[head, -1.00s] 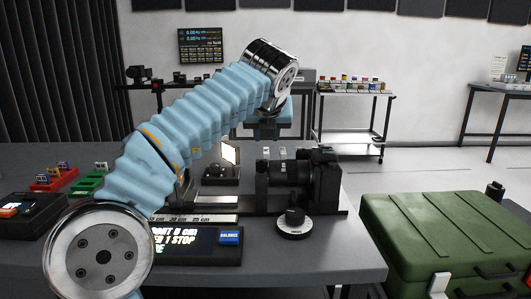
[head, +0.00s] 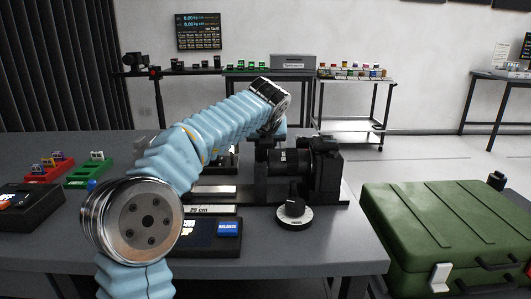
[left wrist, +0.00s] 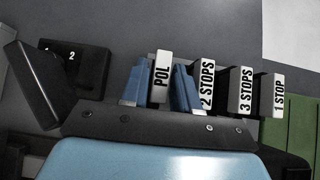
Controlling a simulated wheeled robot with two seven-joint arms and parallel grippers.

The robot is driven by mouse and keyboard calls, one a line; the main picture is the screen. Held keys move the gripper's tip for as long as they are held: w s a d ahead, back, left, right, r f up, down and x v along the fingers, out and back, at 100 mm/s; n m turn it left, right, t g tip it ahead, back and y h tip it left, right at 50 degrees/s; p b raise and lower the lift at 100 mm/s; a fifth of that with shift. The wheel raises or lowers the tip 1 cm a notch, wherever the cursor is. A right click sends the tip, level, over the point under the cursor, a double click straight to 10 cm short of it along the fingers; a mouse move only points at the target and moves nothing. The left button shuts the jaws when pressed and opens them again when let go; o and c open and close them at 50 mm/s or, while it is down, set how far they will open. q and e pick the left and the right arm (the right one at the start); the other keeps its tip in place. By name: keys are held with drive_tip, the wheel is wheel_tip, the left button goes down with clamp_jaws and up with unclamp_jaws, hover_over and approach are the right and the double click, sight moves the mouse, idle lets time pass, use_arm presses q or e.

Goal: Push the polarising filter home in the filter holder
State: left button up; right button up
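The polarising filter, labelled POL (left wrist: 161,76), shows in the left wrist view between the two blue fingers of my left gripper (left wrist: 161,90). The fingers stand close on both sides of it; I cannot tell if they press on it. Its lower end and its seat are hidden. Filters labelled 2 STOPS (left wrist: 206,85), 3 STOPS (left wrist: 241,91) and 1 STOP (left wrist: 275,96) stand in a row to its right. In the head view my left arm reaches to just left of the camera (head: 325,165) and hides the filter holder. My right gripper is not in view.
A black camera and lens sit on a bench rail, with a round dial (head: 294,209) in front. A red rack (head: 48,170) and a green rack (head: 88,172) stand at the left. A green case (head: 445,225) is at the right. The table's front right is clear.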

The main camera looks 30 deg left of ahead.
use_arm(q)
drive_tip(key=shift+w+a+f, duration=0.2)
drive_tip(key=shift+w+f, duration=0.15)
drive_tip(key=shift+c, duration=0.3)
clamp_jaws()
drive_tip(key=shift+r, duration=0.1)
